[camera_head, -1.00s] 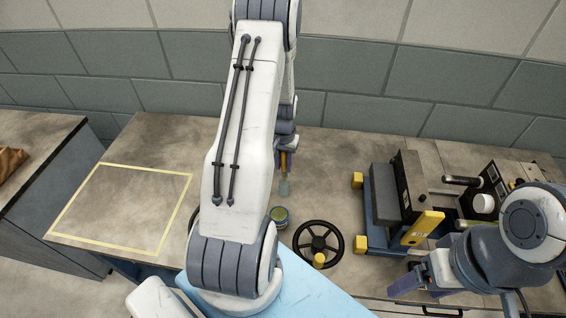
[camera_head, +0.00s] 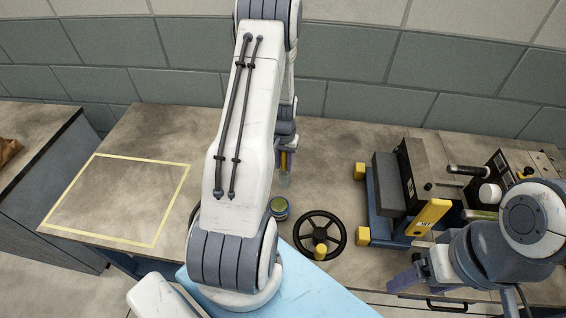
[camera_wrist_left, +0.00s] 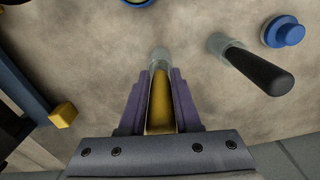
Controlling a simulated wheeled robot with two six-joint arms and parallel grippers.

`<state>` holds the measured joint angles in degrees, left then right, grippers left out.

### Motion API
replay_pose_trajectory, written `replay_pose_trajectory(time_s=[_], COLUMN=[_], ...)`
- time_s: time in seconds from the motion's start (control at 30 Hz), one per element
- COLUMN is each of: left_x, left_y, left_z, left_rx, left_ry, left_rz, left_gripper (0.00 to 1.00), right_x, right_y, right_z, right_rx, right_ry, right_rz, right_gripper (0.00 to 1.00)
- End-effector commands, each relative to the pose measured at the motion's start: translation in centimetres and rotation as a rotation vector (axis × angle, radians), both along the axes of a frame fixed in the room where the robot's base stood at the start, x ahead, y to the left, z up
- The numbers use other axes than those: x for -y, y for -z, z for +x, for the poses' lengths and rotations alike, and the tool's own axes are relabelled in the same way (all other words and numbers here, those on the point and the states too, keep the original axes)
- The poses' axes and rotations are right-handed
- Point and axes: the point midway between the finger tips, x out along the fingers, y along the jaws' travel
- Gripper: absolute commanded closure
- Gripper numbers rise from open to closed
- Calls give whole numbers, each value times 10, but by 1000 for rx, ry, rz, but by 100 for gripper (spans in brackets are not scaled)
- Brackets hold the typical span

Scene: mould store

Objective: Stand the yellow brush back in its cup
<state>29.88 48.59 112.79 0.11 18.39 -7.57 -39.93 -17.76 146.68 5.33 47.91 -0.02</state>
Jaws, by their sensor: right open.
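The yellow brush (camera_wrist_left: 161,98) is between the purple fingers of my left gripper (camera_wrist_left: 160,105) in the left wrist view, its pale, glassy-looking end pointing away from the gripper. In the head view the brush (camera_head: 283,161) hangs roughly upright below my left gripper (camera_head: 287,150), its pale end down. I cannot tell whether that end touches the bench. A small round blue tin or cup (camera_head: 279,206) with a yellow-green top stands nearer to me, apart from the brush; its rim shows in the left wrist view (camera_wrist_left: 138,2). My right gripper (camera_head: 407,279) is open and empty near the front edge, lower right.
A black handwheel (camera_head: 320,235) with a yellow knob stands right of the tin. A blue-framed machine (camera_head: 390,205) with yellow blocks fills the right. A black-handled tool (camera_wrist_left: 258,72) and blue knob (camera_wrist_left: 285,32) show near the brush. The yellow-outlined area (camera_head: 115,200) is bare.

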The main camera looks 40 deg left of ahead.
Motion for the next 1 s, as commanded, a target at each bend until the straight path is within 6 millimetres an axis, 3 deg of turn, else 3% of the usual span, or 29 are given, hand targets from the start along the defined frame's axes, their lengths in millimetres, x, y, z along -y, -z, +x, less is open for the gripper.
replay_pose_trajectory(time_s=[0.03,0.07,0.1,0.47,1.0], left_x=[0,0,0,0,0], left_y=[0,0,0,-5,-95], left_z=[0,0,0,0,0], left_rx=[0,0,0,2,3], left_ry=[0,0,0,0,0], left_rz=[0,0,0,1,2], left_gripper=[50,38,34,34,34], right_x=[0,0,0,0,0], right_y=[0,0,0,1,11], right_z=[0,0,0,0,0], right_rx=[0,0,0,0,0], right_ry=[0,0,0,0,0], right_rz=[0,0,0,0,0], right_gripper=[25,25,25,25,25])
